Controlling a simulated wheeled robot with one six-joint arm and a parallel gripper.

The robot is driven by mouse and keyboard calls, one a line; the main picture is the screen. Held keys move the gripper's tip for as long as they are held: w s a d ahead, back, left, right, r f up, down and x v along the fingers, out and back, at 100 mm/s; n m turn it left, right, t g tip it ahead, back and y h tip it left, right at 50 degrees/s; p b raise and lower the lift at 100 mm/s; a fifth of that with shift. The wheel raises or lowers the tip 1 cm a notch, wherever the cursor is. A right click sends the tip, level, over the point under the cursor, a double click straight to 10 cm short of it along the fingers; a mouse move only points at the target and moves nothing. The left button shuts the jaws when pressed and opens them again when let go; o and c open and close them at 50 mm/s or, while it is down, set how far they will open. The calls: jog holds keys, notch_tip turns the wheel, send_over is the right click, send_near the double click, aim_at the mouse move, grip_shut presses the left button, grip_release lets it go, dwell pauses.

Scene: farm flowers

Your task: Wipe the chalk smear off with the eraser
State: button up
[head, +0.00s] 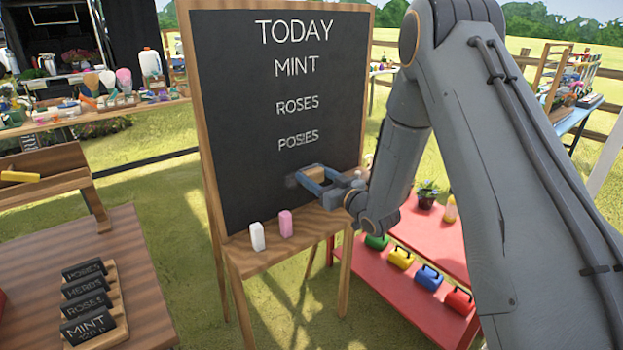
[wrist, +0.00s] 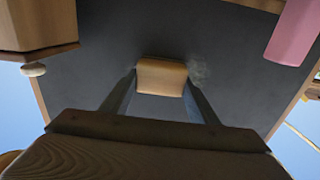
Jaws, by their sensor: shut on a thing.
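The chalkboard (head: 240,120) stands upright on a wooden easel and carries white words. My gripper (head: 312,180) is at the lower part of its face, below the lowest word. It is shut on the eraser (head: 314,173), a small tan block. The wrist view shows the eraser (wrist: 161,77) between the two fingers, at or very near the dark board; contact cannot be told. A faint pale chalk smear (head: 291,181) shows just left of the gripper. It also shows beside the eraser in the wrist view (wrist: 199,72). The gripper and eraser may hide part of it.
A white chalk stick (head: 257,237) and a pink one (head: 286,224) stand on the easel's ledge (head: 265,257), below left of my gripper. A red bench (head: 385,285) with several coloured boxes stands to the right. A wooden table (head: 140,280) with name signs is at lower left.

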aim_at(285, 178)
jog(key=shift+w+d+b, duration=0.25)
jog(key=shift+w+d, duration=0.35)
jog(key=shift+d, duration=0.25)
jog(key=shift+w+d+b, duration=0.3)
jog(key=shift+w+d, duration=0.3)
jog(key=shift+d, duration=0.25)
jog(key=shift+w+d+b, duration=0.25)
jog(key=shift+w+d, duration=0.35)
jog(key=shift+d, duration=0.25)
jog(key=shift+s, duration=0.1)
jog(key=shift+s+a+p, duration=0.25)
jog(key=shift+s+a, duration=0.3)
jog(key=shift+a, duration=0.2)
jog(key=shift+s+a+p, duration=0.2)
jog(key=shift+s+a, duration=0.35)
jog(key=shift+a, duration=0.15)
jog(key=shift+s+a, duration=0.4)
jog(key=shift+a, duration=0.35)
jog(key=shift+s+a, duration=0.4)
jog(key=shift+a, duration=0.3)
jog(key=shift+s+a+p, duration=0.25)
jog(key=shift+s+a, duration=0.35)
jog(key=shift+a, duration=0.2)
jog(key=shift+s+a+p, duration=0.25)
jog(key=shift+s+a, duration=0.3)
jog(key=shift+a, duration=0.2)
jog(key=shift+s+a, duration=0.45)
jog(key=shift+a, duration=0.3)
jog(key=shift+s+a, duration=0.4)
jog(key=shift+a, duration=0.35)
